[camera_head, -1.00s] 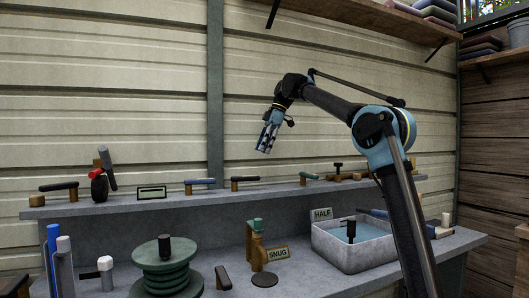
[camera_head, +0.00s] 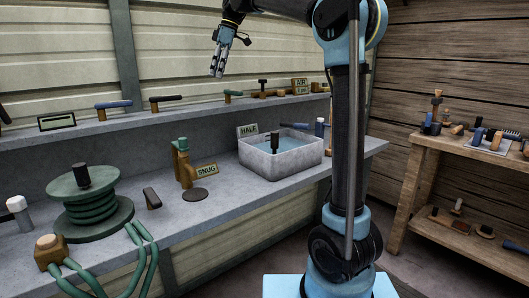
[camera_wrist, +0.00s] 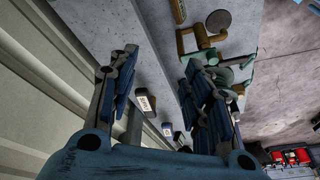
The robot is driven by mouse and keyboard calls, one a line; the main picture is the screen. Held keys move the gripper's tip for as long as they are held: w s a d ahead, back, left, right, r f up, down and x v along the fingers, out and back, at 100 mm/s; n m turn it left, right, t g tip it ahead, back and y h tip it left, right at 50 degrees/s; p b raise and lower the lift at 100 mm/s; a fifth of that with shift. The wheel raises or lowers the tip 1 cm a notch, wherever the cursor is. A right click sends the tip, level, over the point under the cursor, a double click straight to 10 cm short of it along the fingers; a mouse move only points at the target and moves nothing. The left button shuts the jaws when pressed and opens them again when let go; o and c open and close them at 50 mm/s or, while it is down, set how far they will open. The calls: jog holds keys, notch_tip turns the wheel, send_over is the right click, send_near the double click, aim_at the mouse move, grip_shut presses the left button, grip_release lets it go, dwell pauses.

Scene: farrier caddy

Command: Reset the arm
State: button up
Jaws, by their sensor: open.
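My gripper (camera_head: 217,69) hangs in the air above the back shelf of the grey bench, pointing down, with nothing seen in it. It is open in the wrist view (camera_wrist: 160,95), with a clear gap between its two blue-grey fingers. My arm rises from its base at the right of the bench, bends at the top and reaches left to the gripper. In the wrist view the bench surface and the pale wall lie beyond the fingers.
The bench holds a hose reel (camera_head: 92,205), a brass pump-like fitting (camera_head: 184,165), a SNUG sign (camera_head: 207,170) and a grey water trough (camera_head: 279,160) by a HALF sign (camera_head: 248,130). Several handled tools line the back shelf (camera_head: 60,131). A wooden workbench (camera_head: 421,165) stands at right.

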jog(key=s+d+f+m+t, duration=0.1)
jog(key=s+d+f+m, duration=0.25)
jog(key=d+f, duration=0.35)
jog(key=s+d+f+m+h, duration=0.1)
jog(key=s+d+f+m, duration=0.3)
jog(key=d, duration=0.5)
jog(key=s+d+f+m+t, duration=0.1)
jog(key=s+d+f+m, duration=0.2)
jog(key=s+d+f, duration=0.4)
jog(key=s+d+f+m, duration=0.3)
jog(key=s+d+f, duration=0.1)
jog(key=f, duration=0.4)
jog(key=s+d+f+m+h, duration=0.1)
jog(key=s+d+f+m, duration=0.1)
jog(key=s+d+f, duration=0.3)
jog(key=s+d+f+m+t+h, duration=0.1)
jog(key=s+d+f+m, duration=0.2)
jog(key=f, duration=0.9)
jog(key=s+d, duration=0.2)
jog(key=s, duration=0.2)
jog(key=shift+s+d+f+m, duration=0.2)
jog(key=shift+d+f+m, duration=0.05)
jog(key=shift+f+m, duration=0.15)
jog(key=shift+w+f, duration=0.2)
jog(key=shift+w, duration=0.25)
